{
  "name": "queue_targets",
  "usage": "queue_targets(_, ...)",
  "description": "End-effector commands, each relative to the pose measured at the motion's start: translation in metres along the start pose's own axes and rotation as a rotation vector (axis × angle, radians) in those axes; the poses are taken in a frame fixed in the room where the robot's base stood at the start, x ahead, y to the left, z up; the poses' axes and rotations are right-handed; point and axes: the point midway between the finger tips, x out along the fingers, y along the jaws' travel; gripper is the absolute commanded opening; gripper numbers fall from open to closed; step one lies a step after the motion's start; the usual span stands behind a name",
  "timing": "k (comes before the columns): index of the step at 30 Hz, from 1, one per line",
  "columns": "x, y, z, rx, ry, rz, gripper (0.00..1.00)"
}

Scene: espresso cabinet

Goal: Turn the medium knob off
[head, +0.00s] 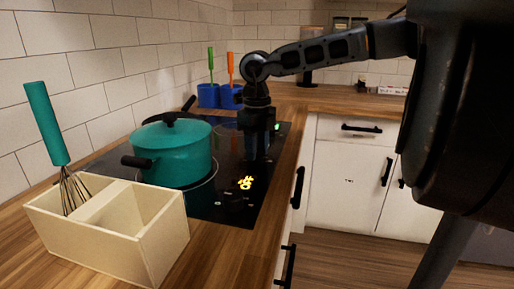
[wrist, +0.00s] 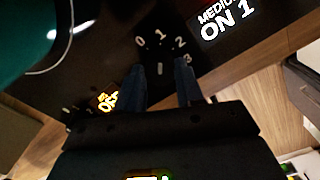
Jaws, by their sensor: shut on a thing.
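The medium knob (wrist: 160,66) is dark, with a white pointer line, on the black cooktop (wrist: 100,58). White marks 0, 1, 2 and 3 arc around it. A yellow "OFF" label (head: 245,183) shows nearer the front.
A teal pot (head: 180,160) with a lid stands on the cooktop left of my gripper. A wooden box (head: 110,225) with a teal-handled whisk (head: 47,125) stands at the front left. Blue holders (head: 220,96) stand behind. White cabinets (head: 350,180) are at the right.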

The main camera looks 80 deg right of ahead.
Motion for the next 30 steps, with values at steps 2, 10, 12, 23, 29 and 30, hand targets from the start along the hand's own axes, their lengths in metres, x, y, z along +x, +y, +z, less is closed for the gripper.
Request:
queue_targets(2, -0.0002, 0.0000, 0.0000, 0.000, 0.000, 0.000, 0.06)
queue_targets(10, 0.0011, 0.0000, 0.0000, -0.040, 0.000, 0.000, 0.06)
queue_targets(12, 0.0016, 0.0001, 0.0000, -0.070, 0.000, 0.000, 0.06)
queue_targets(23, 0.0019, -0.0002, 0.0001, -0.334, -0.001, -0.002, 0.06)
queue_targets(29, 0.0015, 0.0001, -0.0001, -0.489, 0.000, 0.000, 0.06)
queue_targets(30, 0.0013, 0.0000, 0.0000, -0.516, 0.000, 0.000, 0.06)
